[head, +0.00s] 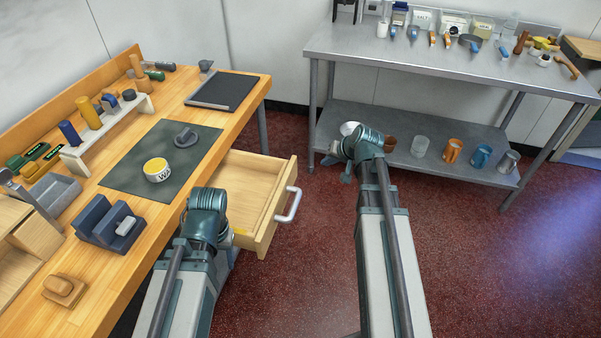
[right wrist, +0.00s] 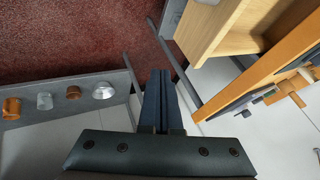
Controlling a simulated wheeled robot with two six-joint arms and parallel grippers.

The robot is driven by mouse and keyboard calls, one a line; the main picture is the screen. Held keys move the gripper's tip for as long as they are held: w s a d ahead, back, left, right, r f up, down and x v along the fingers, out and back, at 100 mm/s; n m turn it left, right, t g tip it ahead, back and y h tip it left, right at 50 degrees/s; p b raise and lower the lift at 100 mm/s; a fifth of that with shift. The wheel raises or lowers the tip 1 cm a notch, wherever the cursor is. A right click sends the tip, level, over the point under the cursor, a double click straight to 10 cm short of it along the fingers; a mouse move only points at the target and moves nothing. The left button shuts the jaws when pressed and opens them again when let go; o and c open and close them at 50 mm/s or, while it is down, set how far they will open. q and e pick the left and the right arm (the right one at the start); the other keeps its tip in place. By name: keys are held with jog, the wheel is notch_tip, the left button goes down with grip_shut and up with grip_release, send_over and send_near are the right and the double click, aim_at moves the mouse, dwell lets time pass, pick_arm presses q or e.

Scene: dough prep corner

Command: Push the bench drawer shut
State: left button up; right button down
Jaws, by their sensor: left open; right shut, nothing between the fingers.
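The bench drawer (head: 235,190) is pulled out from the right side of the wooden bench (head: 150,262) and looks empty where I see inside. Its pale metal handle (head: 289,205) is on the front panel, facing right. My left arm covers the drawer's near corner. My left gripper (head: 231,254) is open, mostly hidden behind that arm; I cannot tell if it touches the drawer. My right gripper (head: 335,158) is to the right of the handle, apart from it. It is shut and empty in the right wrist view (right wrist: 160,95), where light wooden drawer panels (right wrist: 213,25) show at upper right.
A steel table (head: 450,72) stands at the back right, with mugs (head: 452,150) on its lower shelf (head: 400,158). The red floor (head: 300,270) right of the drawer is clear.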

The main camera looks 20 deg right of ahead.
aim_at(239, 151)
jog(key=w+a+f+b, duration=0.5)
jog(key=w+f+b, duration=0.3)
dwell(0.4)
jog(key=shift+a, duration=0.1)
jog(key=w+a, duration=0.4)
jog(key=a, duration=0.2)
jog(key=w+a, duration=0.4)
jog(key=a, duration=0.2)
jog(key=w+a, duration=0.5)
jog(key=a, duration=0.2)
jog(key=shift+w+a+r, duration=0.1)
jog(key=shift+w+a, duration=0.2)
jog(key=shift+a, duration=0.3)
